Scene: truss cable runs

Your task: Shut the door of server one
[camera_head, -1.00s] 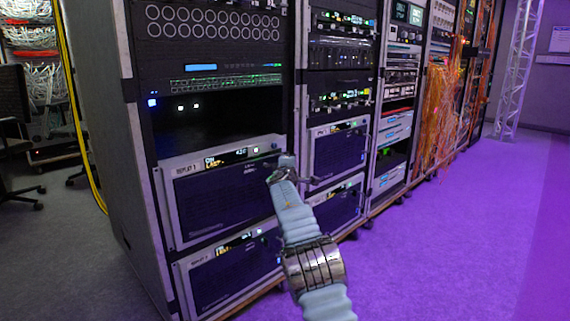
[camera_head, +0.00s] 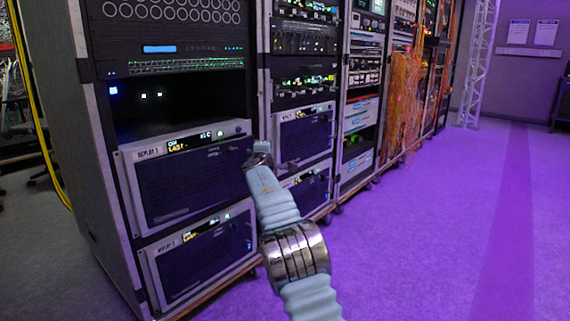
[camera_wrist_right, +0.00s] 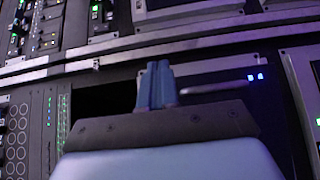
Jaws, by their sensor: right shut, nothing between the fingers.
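A unit labelled REPLAY 1 (camera_head: 185,180), probably server one, sits low in the near rack in the head view. Its dark front has a pale frame and a small lit display, and looks flush or nearly so; I cannot tell whether it is fully shut. My right gripper (camera_head: 264,128) is beside the upper right corner of that front. In the right wrist view the blue fingers (camera_wrist_right: 156,86) are pressed together and empty, with a thin grey bar (camera_wrist_right: 211,88) just right of them. Contact with the front cannot be told. My left gripper is out of view.
A similar REPLAY 2 unit (camera_head: 205,255) sits directly below. A dark open bay (camera_head: 180,100) is above. More racks stand to the right, with hanging orange cables (camera_head: 403,105) and a truss post (camera_head: 480,65). The purple-lit floor (camera_head: 420,240) at the right is clear.

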